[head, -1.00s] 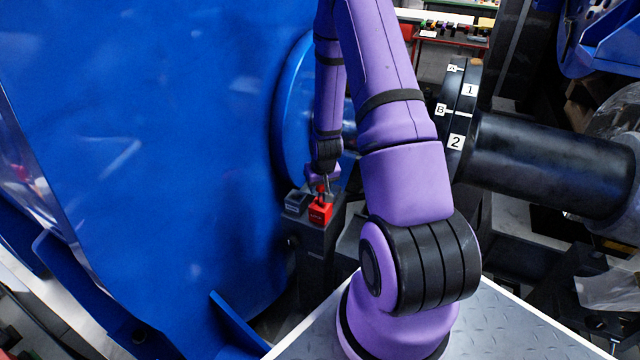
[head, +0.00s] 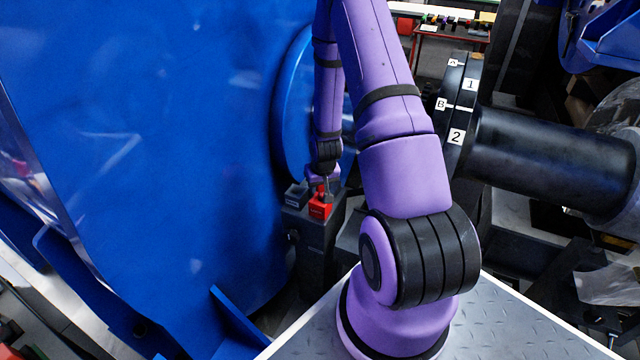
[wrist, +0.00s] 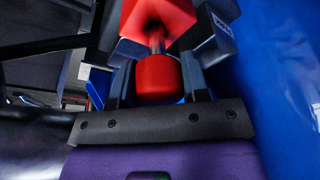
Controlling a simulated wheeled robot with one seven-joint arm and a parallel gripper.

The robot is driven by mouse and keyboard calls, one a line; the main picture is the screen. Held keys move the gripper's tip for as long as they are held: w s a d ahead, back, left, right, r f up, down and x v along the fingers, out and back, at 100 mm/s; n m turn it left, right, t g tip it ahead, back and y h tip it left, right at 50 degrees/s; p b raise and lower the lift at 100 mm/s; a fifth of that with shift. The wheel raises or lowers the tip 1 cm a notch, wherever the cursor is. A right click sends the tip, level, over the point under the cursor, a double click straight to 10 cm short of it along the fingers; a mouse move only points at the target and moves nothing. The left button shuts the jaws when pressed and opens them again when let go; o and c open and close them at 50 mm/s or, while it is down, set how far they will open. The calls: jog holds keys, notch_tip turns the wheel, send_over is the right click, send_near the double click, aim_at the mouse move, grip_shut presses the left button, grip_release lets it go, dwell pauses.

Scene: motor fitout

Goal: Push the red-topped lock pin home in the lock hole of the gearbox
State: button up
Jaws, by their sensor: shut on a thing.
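The lock pin has a round red top (wrist: 157,80) and a bare metal shank (wrist: 156,42). In the wrist view my gripper (wrist: 155,88) is shut on the red top, a finger on each side. The shank runs from the top towards a dark opening in a red block (wrist: 158,12); a length of shank still shows between them. How deep the tip sits is hidden. In the head view my gripper (head: 324,188) is just above the red block (head: 320,207), which stands on a dark post (head: 318,235) beside a large blue housing (head: 170,150).
A grey block (head: 296,196) sits left of the red block on the post. A dark flange (head: 458,105) marked A, B, 1 and 2 and a black shaft (head: 550,165) lie to the right. The blue housing closes off the left side.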

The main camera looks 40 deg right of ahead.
jog(key=shift+f, duration=0.95)
jog(key=o, duration=1.2)
jog(key=shift+c, duration=0.2)
jog(key=v, duration=1)
jog(key=shift+r, duration=0.4)
